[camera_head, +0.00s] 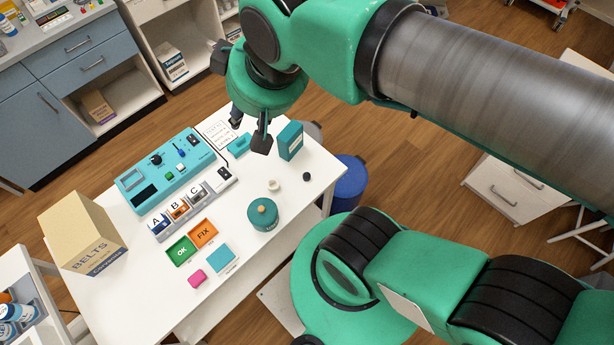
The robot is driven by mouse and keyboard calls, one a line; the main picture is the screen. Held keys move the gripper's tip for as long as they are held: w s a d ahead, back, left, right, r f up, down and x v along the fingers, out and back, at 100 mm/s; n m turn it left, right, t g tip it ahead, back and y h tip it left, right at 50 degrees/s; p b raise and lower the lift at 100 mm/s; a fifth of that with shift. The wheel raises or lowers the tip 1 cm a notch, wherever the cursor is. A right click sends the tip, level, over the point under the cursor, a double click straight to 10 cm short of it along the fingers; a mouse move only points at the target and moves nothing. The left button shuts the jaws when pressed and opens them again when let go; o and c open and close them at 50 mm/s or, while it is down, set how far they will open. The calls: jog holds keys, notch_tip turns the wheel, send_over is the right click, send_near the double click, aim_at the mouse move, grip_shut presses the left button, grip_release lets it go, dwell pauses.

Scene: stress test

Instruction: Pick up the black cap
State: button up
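A small round black cap (306,177) lies on the white table (305,204) near its right edge. It is in full view with nothing touching it. My gripper (249,133) hangs above the far part of the table, up and to the left of the cap. Its two dark fingers are spread apart with nothing seen between them, and it is clear of the cap.
A teal box (290,140) stands behind the cap. A small white round piece (273,185) and a teal canister (262,215) are to its left. A teal test device (165,172) and labelled bins (180,208) stand farther left. A blue bin (349,184) is beyond the table's right edge.

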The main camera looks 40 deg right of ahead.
jog(key=w+d+f+m+g+b, duration=0.1)
jog(key=w+d+f, duration=0.1)
jog(key=d+f, duration=0.5)
jog(key=w+d+f+m+g+b, duration=0.1)
jog(key=w+d+f+m, duration=0.1)
jog(key=f, duration=0.9)
jog(key=s+d+f, duration=0.1)
jog(key=d+f, duration=0.1)
jog(key=f, duration=0.3)
jog(key=s+d+f+m+g, duration=0.1)
jog(key=d+f, duration=0.1)
jog(key=f, duration=0.3)
jog(key=s+d+f+g+b, duration=0.1)
jog(key=d+f, duration=0.1)
jog(key=f, duration=0.3)
jog(key=shift+s+d+f+m+h, duration=0.2)
jog(key=shift+d+f+m+h, duration=0.05)
jog(key=shift+f+m+h, duration=0.05)
jog(key=b, duration=0.3)
send_over(307, 178)
jog(key=shift+w+f, duration=0.1)
jog(key=shift+f, duration=4.2)
